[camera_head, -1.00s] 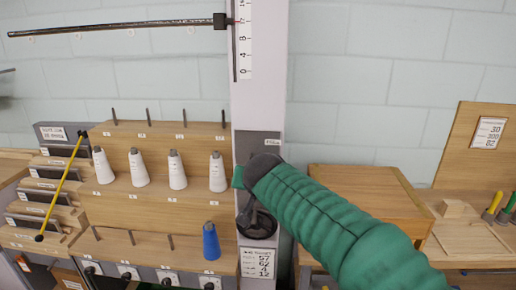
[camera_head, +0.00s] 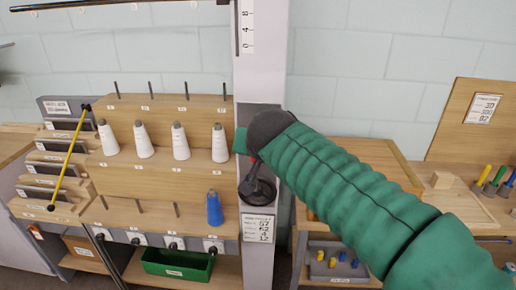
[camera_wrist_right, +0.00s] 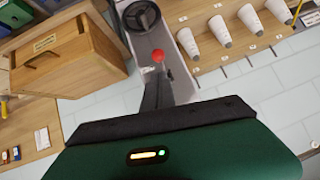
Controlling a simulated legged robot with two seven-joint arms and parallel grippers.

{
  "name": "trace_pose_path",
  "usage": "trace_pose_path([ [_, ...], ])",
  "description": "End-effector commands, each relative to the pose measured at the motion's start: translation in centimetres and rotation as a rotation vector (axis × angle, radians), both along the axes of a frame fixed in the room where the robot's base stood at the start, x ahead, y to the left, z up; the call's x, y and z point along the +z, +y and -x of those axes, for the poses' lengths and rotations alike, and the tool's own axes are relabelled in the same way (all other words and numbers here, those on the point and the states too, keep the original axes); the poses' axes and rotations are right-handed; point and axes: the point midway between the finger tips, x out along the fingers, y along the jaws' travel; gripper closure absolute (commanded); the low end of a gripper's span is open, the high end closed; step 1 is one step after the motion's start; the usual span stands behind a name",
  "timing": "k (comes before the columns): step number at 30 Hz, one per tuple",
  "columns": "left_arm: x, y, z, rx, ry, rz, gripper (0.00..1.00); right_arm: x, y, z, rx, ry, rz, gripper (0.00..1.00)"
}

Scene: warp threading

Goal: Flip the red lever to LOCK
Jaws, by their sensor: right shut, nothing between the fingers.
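The red lever's round knob (camera_wrist_right: 158,56) shows in the right wrist view, on the grey post (camera_wrist_right: 184,75) beside a dark round crank or wheel (camera_wrist_right: 143,17). My right gripper (camera_wrist_right: 157,88) is shut and empty; its dark fingers end close to the knob, and I cannot tell whether they touch it. In the head view my right gripper (camera_head: 242,141) is in front of the pale post (camera_head: 260,60), above the dark wheel (camera_head: 257,188). My wrist hides most of the lever there, and no LOCK mark is readable. My left gripper is not in view.
Left of the post is a wooden rack (camera_head: 165,166) with white cones (camera_head: 180,142) and a blue cone (camera_head: 214,208). A green bin (camera_head: 178,264) is below. To the right are a wooden box (camera_head: 372,155) and a grey tray (camera_head: 338,262).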

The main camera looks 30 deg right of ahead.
Motion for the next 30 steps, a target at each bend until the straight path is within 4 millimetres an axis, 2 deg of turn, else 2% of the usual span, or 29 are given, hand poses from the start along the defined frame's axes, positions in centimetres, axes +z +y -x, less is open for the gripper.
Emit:
trace_pose_path([
  [3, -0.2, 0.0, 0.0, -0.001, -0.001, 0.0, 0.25, 0.8, 0.5, 1.7, -0.001, -0.002, -0.001, 1.0],
  [7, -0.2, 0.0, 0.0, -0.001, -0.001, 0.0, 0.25, 1.3, 1.0, 2.7, -0.001, -0.001, -0.001, 1.0],
  [23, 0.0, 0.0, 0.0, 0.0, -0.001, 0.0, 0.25, 1.1, 1.2, 2.8, 0.005, 0.011, 0.002, 1.0],
  [26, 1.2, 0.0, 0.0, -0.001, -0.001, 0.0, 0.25, -2.0, 1.8, 2.8, 0.062, 0.093, 0.016, 1.0],
  [29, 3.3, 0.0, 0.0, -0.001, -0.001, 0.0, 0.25, -8.6, 3.0, 4.0, 0.185, 0.257, 0.036, 1.0],
  [30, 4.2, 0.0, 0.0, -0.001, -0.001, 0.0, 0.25, -11.7, 3.6, 5.3, 0.246, 0.331, 0.039, 1.0],
])
